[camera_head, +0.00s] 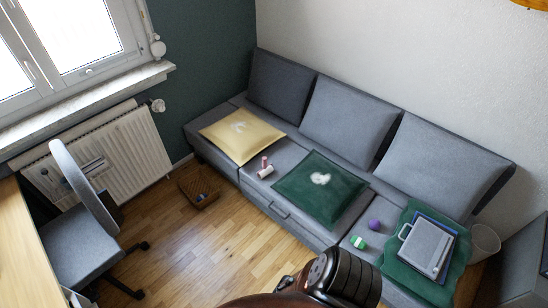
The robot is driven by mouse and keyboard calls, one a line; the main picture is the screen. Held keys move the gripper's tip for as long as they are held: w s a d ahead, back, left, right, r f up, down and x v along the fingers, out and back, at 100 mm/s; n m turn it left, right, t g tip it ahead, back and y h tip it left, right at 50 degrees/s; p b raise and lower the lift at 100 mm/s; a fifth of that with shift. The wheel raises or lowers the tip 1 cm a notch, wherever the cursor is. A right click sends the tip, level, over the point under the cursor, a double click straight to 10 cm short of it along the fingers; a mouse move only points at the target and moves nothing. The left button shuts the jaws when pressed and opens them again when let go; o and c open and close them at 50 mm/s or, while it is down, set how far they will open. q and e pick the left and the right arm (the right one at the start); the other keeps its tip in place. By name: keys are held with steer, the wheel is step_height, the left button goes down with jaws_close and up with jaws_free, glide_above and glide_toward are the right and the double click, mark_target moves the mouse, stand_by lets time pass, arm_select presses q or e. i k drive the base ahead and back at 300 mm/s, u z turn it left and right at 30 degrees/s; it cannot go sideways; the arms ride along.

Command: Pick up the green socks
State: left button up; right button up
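A small green and white rolled bundle (358,242), which looks like the green socks, lies on the front right part of the grey sofa seat. A dark, ribbed part of my own body rises at the bottom centre, in front of the sofa's front edge and apart from the bundle in the picture. No gripper fingers show, so neither gripper is in view.
The grey sofa (284,160) also bears a yellow cushion (240,138), a dark green cushion (300,183), pink rolls (265,172) and a grey tablet-like case (422,247). A brown basket (197,190) and a desk chair (70,220) stand on the wood floor, with clear floor between chair and sofa.

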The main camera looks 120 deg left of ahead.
mark_target(358, 242)
steer(key=u, duration=3.8)
